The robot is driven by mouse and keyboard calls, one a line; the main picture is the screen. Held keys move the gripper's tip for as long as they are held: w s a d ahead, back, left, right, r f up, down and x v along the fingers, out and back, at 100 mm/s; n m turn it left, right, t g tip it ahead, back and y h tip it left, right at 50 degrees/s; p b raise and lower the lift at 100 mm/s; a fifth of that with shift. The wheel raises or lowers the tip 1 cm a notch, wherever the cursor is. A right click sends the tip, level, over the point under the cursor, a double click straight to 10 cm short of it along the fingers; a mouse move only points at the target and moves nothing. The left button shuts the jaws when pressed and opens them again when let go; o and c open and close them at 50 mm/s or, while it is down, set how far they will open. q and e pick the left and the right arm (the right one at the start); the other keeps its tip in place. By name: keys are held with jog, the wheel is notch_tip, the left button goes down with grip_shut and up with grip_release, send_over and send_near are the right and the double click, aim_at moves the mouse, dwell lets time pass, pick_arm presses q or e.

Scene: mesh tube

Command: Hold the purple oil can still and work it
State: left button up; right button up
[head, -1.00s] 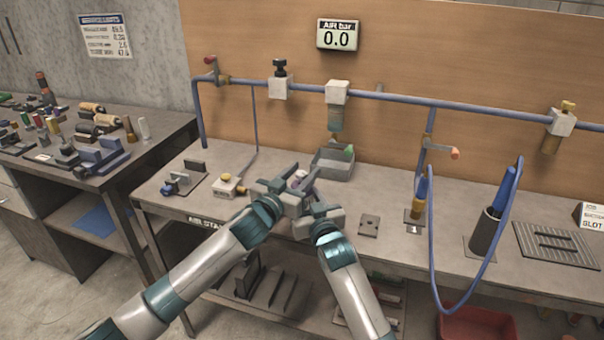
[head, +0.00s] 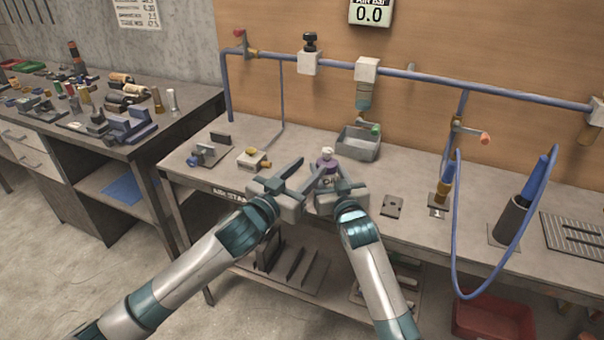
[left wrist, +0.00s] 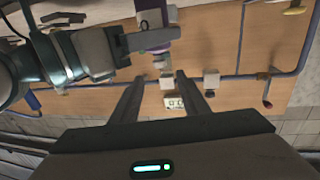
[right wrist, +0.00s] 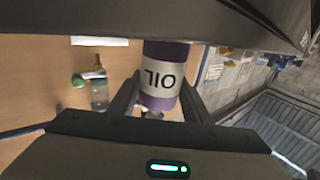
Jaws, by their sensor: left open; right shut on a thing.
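The purple oil can (head: 327,167) has a pale top and a white label, and stands near the bench's front edge in the head view. My right gripper (head: 336,174) is shut on it. In the right wrist view the can (right wrist: 164,92) sits between the two fingers, its OIL label upside down in the picture. The can's base is hidden in the head view.
A grey tray (head: 358,146) stands behind the can under the blue air pipe (head: 420,80). A small valve block (head: 252,158) and a clamp stand (head: 210,151) lie to the left. A flat plate (head: 392,207) and a looped blue hose (head: 457,240) are to the right.

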pick_arm(q)
jog(key=shift+v, duration=0.85)
jog(key=shift+w+d, duration=0.1)
jog(key=m+g+h, duration=0.6)
jog(key=h, duration=0.1)
send_near(332, 149)
jog(key=shift+w+d, duration=0.1)
jog(key=shift+w, duration=0.3)
jog(key=shift+d, duration=0.1)
jog(key=x, duration=1.2)
jog(key=shift+s+f, duration=0.1)
jog(key=shift+f, duration=0.05)
